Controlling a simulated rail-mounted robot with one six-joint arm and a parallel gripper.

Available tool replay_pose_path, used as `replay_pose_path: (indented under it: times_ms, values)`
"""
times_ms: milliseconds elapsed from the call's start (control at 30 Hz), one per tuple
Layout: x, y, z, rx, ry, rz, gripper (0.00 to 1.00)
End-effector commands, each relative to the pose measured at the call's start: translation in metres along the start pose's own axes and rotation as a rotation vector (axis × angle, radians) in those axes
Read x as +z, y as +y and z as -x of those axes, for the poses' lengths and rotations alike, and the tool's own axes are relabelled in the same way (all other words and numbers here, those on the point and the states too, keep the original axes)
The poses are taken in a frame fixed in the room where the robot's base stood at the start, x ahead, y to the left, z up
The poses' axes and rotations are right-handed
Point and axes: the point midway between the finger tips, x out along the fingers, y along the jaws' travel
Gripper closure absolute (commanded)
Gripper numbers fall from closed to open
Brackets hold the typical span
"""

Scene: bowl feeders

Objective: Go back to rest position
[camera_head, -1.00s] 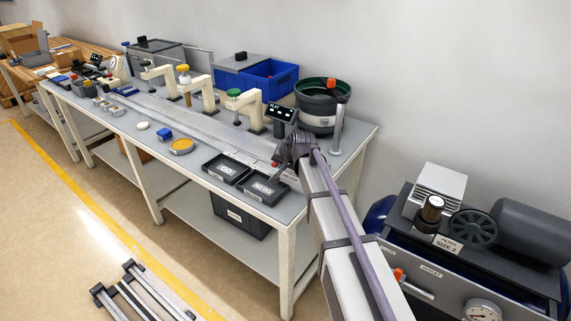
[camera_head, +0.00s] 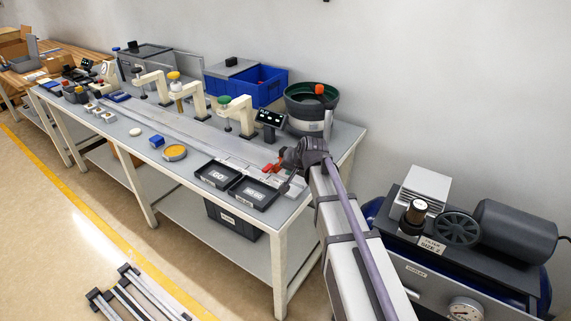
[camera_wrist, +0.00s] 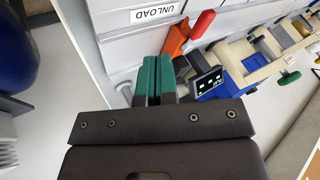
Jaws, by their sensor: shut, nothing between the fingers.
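My gripper (camera_wrist: 153,80) shows in the wrist view with its two green fingers together and nothing between them. It hangs over the bench end beside the UNLOAD label (camera_wrist: 152,12). In the head view my arm reaches from the lower right to the near end of the bench (camera_head: 254,212). The fingers are too small or hidden to make out there.
Two black trays (camera_head: 217,174) sit at the bench's front edge by my wrist. A bowl feeder (camera_head: 309,108) and a small display (camera_head: 270,119) stand behind it. A compressor unit (camera_head: 460,235) is at the right. The floor in front of the bench is mostly clear.

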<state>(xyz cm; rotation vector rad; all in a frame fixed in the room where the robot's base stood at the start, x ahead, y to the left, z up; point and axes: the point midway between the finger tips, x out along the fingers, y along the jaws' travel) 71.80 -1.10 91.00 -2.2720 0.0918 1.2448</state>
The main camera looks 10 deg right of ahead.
Motion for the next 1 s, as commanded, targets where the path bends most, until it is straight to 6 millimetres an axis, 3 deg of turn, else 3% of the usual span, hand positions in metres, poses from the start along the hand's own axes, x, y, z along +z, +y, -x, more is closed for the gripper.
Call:
replay_pose_path:
  times_ms: [33,167,533,567,667,800,900,1000]
  values:
    - [-0.002,-0.007,0.028,0.0,0.0,-0.001,1.0]
    - [0.001,-0.008,0.051,0.0,0.0,-0.001,1.0]
    - [0.012,-0.002,0.053,0.018,-0.038,0.039,1.0]
    - [0.021,0.003,0.056,0.041,-0.074,0.071,1.0]
    - [0.075,0.027,0.082,0.143,-0.235,0.201,1.0]
    - [0.156,0.058,0.134,0.285,-0.47,0.37,1.0]
    - [0.189,0.069,0.16,0.344,-0.553,0.425,1.0]
    - [0.198,0.064,0.165,0.348,-0.557,0.446,1.0]
